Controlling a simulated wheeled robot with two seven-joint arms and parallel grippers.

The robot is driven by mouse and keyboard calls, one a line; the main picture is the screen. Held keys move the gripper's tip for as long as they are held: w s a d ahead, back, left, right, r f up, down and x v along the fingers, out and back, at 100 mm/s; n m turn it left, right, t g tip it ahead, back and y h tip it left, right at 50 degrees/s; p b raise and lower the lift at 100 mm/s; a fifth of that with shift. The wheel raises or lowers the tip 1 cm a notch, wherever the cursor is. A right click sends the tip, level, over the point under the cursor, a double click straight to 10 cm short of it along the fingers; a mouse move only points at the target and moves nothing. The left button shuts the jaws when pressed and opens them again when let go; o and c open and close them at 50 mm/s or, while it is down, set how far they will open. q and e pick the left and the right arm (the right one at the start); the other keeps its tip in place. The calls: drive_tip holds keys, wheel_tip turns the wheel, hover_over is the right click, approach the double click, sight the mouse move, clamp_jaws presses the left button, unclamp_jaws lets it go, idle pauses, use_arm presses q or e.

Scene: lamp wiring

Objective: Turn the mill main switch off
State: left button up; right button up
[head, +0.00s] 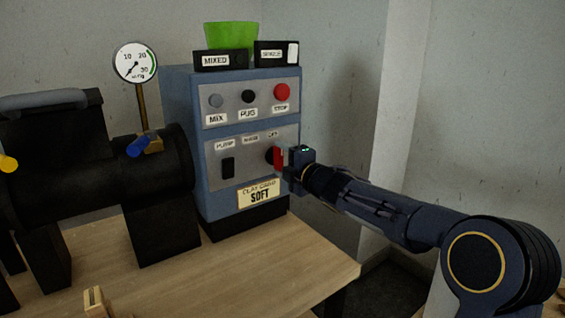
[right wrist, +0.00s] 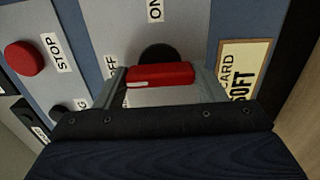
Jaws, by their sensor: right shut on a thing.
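The mill main switch is a red handle on a round black base, low on the right of the blue control box's front; it shows in the head view (head: 278,158) and right wrist view (right wrist: 165,74). My right gripper (head: 287,160) is shut on the red handle, one finger at each end, as the right wrist view shows (right wrist: 163,82). The handle stands upright on the panel. Its white-marked end is up, near the OFF label (right wrist: 111,68). The ON label (right wrist: 155,10) is off to the side. My left gripper is not in view.
The red STOP button (head: 281,92) is above the switch, with black PUG (head: 248,96) and grey MIX buttons beside it. A black rocker switch (head: 228,167) is to the left. A black mill body (head: 95,175) stands left.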

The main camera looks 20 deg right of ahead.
idle(0.3)
drive_tip(key=o, duration=1)
drive_tip(key=shift+s, duration=0.1)
drive_tip(key=v, duration=0.7)
drive_tip(key=shift+s+d, duration=0.15)
drive_tip(key=shift+s, duration=0.15)
